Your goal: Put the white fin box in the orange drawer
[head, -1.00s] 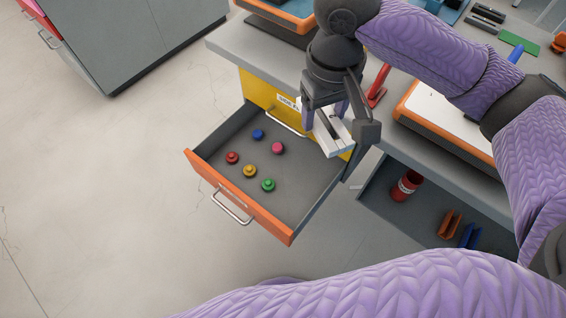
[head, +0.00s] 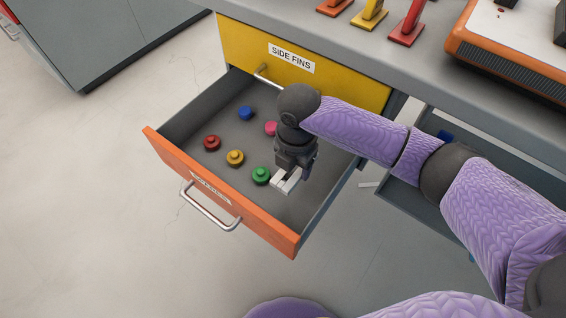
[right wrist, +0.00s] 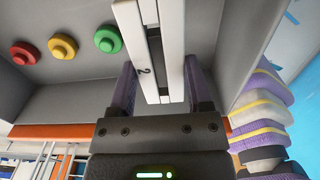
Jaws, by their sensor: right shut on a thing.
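The orange drawer (head: 265,226) is pulled open in the head view, with a grey interior and a metal handle on its orange front. My right gripper (head: 297,172) points down over the drawer's right part, shut on the white fin box (head: 286,183). In the right wrist view, the white fin box (right wrist: 133,45) lies between the two fingers, with a dark slot along its middle and a "2" mark. The box is at or just above the drawer's inside; I cannot tell whether it touches the floor. My left gripper is not in view.
Several round knobs lie in the drawer: red (head: 212,142), yellow (head: 235,157), green (head: 261,175), blue (head: 246,113) and pink (head: 271,128). The yellow "SIDE FINS" drawer (head: 240,45) is shut above. The green knob is close left of the box.

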